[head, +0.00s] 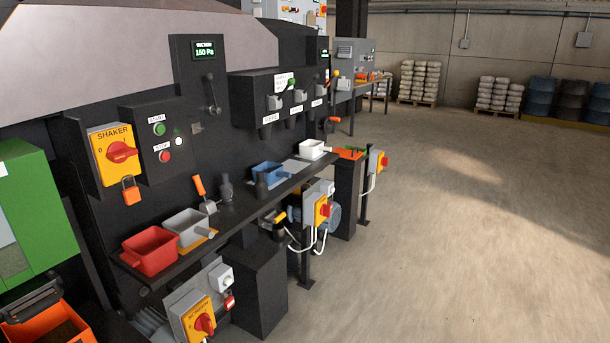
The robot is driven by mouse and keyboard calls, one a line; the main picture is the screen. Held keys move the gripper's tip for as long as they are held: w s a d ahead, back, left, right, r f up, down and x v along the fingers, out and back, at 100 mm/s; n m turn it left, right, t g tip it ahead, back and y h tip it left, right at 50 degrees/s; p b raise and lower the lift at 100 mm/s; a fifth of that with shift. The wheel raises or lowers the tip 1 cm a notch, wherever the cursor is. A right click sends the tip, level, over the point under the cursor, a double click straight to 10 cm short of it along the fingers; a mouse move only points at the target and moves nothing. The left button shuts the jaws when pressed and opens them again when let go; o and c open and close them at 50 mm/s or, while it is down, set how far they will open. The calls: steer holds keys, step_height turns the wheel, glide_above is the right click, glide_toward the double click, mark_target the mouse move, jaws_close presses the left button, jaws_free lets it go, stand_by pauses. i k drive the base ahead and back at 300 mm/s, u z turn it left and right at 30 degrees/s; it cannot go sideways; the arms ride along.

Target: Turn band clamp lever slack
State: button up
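I cannot tell for sure which part is the band clamp lever. Several levers show on the dark machine in the head view. A dark lever (212,96) with a round knob sits below the display that reads 150 Pa. A small yellow-handled part (280,217) sits under the shelf, near a blue motor. A small orange-handled part (333,122) shows farther along the machine. No band can be made out. My gripper is not in view.
A narrow shelf (222,224) juts from the machine, holding a red bin (151,250), a grey bin (187,229), a blue bin (269,174), a white bin (312,149) and an orange-handled scoop (199,187). A yellow shaker switch (113,153) is at left. Open floor (450,240) lies right.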

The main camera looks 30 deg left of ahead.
mark_target(196, 178)
steer(key=u, duration=0.2)
steer(key=i, duration=1.65)
steer(key=u, duration=1.3)
steer(key=i, duration=1.1)
steer(key=u, duration=0.95)
